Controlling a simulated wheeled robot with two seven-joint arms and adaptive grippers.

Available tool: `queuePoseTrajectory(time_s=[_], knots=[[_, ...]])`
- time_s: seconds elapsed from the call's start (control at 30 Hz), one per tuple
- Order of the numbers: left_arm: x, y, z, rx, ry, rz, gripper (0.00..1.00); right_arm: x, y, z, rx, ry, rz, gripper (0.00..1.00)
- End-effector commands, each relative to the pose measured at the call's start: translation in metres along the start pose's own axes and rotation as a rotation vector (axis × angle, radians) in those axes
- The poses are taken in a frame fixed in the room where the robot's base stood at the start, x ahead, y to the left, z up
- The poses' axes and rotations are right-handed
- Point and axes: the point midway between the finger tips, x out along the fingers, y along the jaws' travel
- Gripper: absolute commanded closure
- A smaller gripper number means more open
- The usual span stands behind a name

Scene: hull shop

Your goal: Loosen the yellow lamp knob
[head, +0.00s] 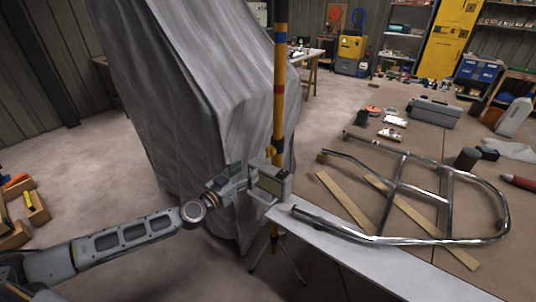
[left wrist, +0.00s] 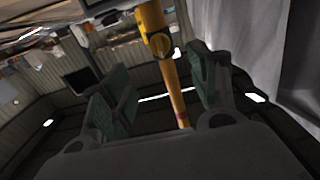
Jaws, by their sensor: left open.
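The lamp stand is a yellow pole (head: 281,60) with blue and red bands, upright in front of the grey draped shape. Its yellow knob (head: 270,153) is on the pole near my left gripper. In the left wrist view the yellow knob (left wrist: 160,44) has a dark slot-like face and sits on the pole (left wrist: 177,95). My left gripper (head: 252,175) is open, its green-padded fingers apart. In the left wrist view the pole shows in the gap between the fingers (left wrist: 160,88); I cannot tell whether they touch it. My right gripper is out of view.
A grey draped object (head: 190,90) stands close behind the gripper. To the right, a bench (head: 350,255) carries a bent metal tube frame (head: 400,190) and wooden strips. A grey toolbox (head: 433,111) and a white canister (head: 513,117) stand farther back.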

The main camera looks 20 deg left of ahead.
Motion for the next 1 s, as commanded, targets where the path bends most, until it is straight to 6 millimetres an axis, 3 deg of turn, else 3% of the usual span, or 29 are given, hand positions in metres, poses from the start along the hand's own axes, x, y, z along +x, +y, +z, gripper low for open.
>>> queuePoseTrajectory(time_s=[0.37, 1.0], knots=[[0.007, -0.001, 0.0, 0.0, 0.001, -0.002, 0.4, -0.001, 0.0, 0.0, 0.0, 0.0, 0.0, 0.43], [0.048, 0.0, -0.001, -0.002, 0.002, -0.001, 0.4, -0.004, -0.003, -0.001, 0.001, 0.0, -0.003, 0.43]])
